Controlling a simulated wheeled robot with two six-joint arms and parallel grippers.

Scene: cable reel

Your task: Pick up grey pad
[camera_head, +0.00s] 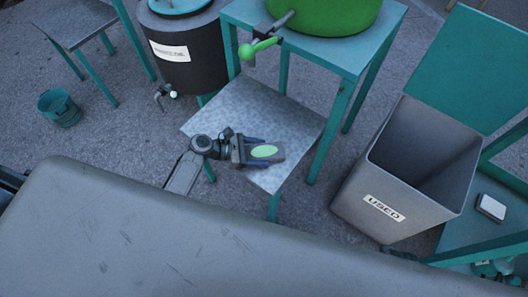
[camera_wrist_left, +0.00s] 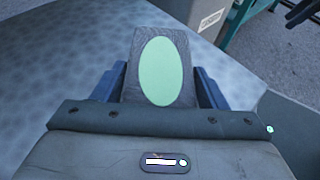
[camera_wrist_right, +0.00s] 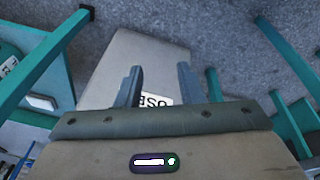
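The grey pad (camera_head: 275,159) is a dark block with a light green oval on its face. It lies between the fingers of my left gripper (camera_head: 253,152), over the low patterned shelf (camera_head: 230,107). In the left wrist view the pad (camera_wrist_left: 160,38) fills the gap, with the dark blue fingers (camera_wrist_left: 160,88) against both sides. I cannot tell whether the pad touches the shelf. My right gripper (camera_wrist_right: 160,88) has its fingers apart with nothing between them; the grey USED bin lies beyond them.
The grey bin (camera_head: 362,185) marked USED stands open at the right. A teal table (camera_head: 358,50) with a green tapped vessel (camera_head: 325,15) rises behind the shelf. A black tapped barrel (camera_head: 190,62) stands left of it. A white-topped block (camera_head: 491,207) lies on a teal surface at right.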

